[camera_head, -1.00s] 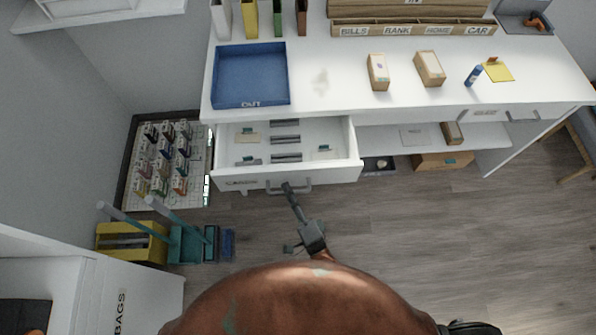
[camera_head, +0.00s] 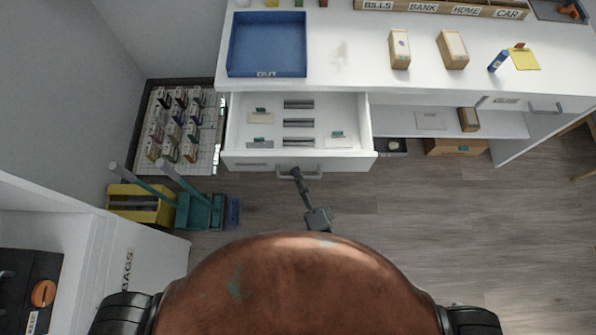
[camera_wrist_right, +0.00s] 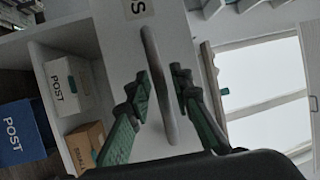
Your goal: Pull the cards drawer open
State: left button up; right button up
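The cards drawer (camera_head: 248,161) is the white drawer below the desk top at the left. It stands well out, with cards and grey dividers showing inside. Its grey bar handle (camera_head: 315,169) also shows in the right wrist view (camera_wrist_right: 160,75), close up and between the fingers. The front's label shows only its last letter there. My right gripper (camera_head: 297,173) is at the handle in the head view. In the right wrist view its fingers (camera_wrist_right: 162,90) are apart, one on each side of the bar, with visible gaps. My left gripper is not in view.
A blue tray (camera_head: 240,72) sits on the desk top (camera_head: 350,85) above the drawer. A rack of small boxes (camera_head: 145,130) stands to the left, with a yellow caddy (camera_head: 120,204) in front. A white cabinet (camera_head: 150,255) is at lower left. Floor to the right is clear.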

jog(key=shift+o, duration=0.5)
jog(key=shift+s+d, duration=0.1)
jog(key=shift+s, duration=0.1)
jog(key=v, duration=1.1)
jog(key=shift+s+d, duration=0.2)
jog(key=shift+s, duration=0.05)
